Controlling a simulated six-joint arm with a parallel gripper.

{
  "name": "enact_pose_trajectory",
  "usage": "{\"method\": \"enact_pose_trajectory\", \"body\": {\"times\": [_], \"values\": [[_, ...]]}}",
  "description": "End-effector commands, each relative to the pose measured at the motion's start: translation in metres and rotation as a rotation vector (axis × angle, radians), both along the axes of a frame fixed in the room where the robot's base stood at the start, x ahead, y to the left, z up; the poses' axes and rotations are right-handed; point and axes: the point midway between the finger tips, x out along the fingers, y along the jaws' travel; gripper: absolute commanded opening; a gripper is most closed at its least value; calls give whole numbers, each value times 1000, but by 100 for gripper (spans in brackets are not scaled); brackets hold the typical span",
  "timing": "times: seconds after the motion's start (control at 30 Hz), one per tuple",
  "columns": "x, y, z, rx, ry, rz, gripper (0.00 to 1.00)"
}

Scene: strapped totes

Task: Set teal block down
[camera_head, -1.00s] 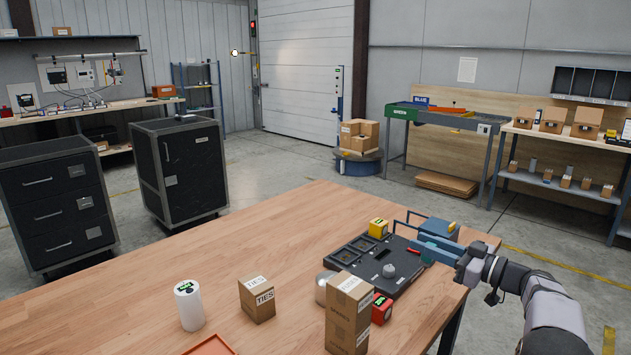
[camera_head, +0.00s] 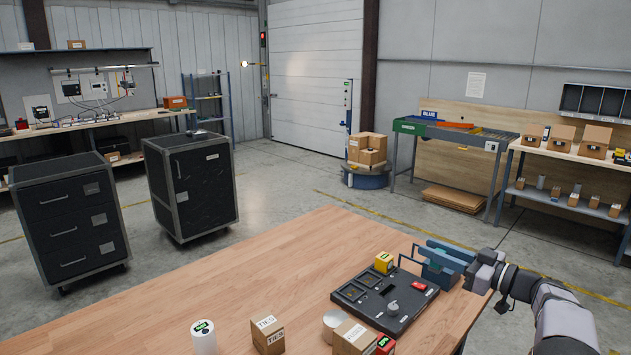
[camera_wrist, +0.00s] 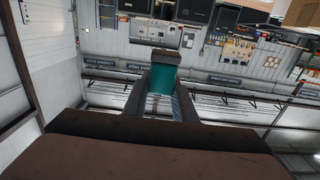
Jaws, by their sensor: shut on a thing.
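The teal block (camera_wrist: 161,78) sits between the two grey fingers of my gripper (camera_wrist: 162,88) in the wrist view, and the gripper is shut on it. In the head view my gripper (camera_head: 436,264) is over the right end of the wooden table, by the far right side of the black board. I cannot make out the block clearly there, nor whether it touches anything below it. The wrist view shows only far walls and benches behind the block, no table surface.
The black board (camera_head: 352,291) has recesses, a grey knob (camera_head: 391,307) and a red piece (camera_head: 418,287). Cartons (camera_head: 268,336), a white cylinder (camera_head: 204,338) and a round tin (camera_head: 333,322) stand in front. The table's left middle (camera_head: 250,285) is clear.

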Motion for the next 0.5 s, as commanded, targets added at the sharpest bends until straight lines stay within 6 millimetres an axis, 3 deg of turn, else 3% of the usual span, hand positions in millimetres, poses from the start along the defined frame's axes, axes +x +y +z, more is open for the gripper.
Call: {"method": "enact_pose_trajectory", "body": {"times": [0.5], "values": [[0,0,-4,0,0,0,0]]}}
